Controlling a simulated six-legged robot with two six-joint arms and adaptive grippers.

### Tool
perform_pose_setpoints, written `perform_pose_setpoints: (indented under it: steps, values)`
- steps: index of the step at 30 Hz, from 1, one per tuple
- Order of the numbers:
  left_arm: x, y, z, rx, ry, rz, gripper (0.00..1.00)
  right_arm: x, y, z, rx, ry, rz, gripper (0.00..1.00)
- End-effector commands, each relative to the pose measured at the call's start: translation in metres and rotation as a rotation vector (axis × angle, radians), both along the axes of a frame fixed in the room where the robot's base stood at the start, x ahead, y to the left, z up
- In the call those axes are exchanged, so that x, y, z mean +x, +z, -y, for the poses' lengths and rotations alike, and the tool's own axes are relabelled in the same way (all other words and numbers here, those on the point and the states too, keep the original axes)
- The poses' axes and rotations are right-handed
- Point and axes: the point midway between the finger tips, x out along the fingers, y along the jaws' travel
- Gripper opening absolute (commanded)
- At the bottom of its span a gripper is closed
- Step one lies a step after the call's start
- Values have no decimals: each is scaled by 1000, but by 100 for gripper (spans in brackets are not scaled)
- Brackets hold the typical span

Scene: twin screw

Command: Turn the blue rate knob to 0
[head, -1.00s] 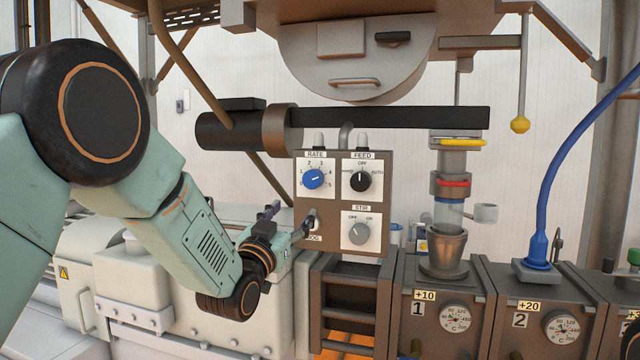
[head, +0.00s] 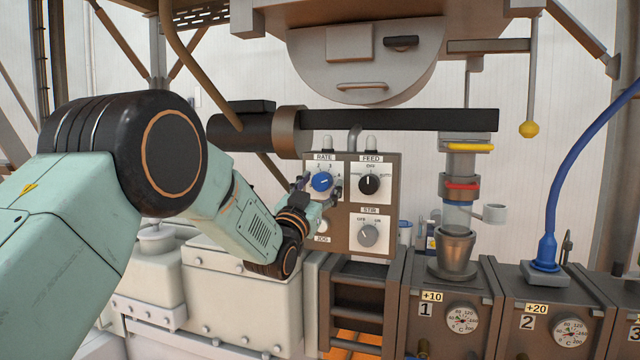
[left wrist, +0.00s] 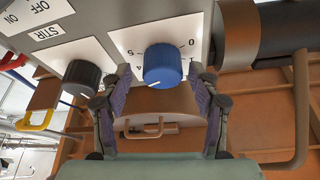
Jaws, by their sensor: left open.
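The blue rate knob (head: 321,181) sits on the white RATE plate at the upper left of the brown control box. It also shows in the left wrist view (left wrist: 165,66), its white mark towards the 4 side of the scale. My left gripper (head: 317,187) is open at the knob, its fingers on either side. In the left wrist view the two purple-padded fingers (left wrist: 160,78) flank the knob with gaps, holding nothing. My right gripper is not in view.
The black FEED knob (head: 369,184) is just right, with the grey STIR knob (head: 369,235) below it. The JOG plate (head: 322,239) is partly hidden under my gripper. A dark horizontal bar (head: 400,120) runs above the box.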

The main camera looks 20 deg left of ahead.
Motion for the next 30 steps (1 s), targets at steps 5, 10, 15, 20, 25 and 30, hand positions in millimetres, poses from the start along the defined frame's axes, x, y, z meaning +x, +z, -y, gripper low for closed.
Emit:
perform_pose_setpoints:
  steps: [5,10,15,20,25,30]
  values:
    - [2,-1,0,0,-1,-2,62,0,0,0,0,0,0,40]
    - [2,-1,0,0,0,-2,58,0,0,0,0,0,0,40]
    - [2,0,0,0,0,-1,44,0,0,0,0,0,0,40]
    - [1,0,0,0,-1,-1,30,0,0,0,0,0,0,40]
    - [1,-1,0,0,-1,-2,16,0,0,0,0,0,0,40]
    - [2,-1,0,-1,0,-3,7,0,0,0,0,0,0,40]
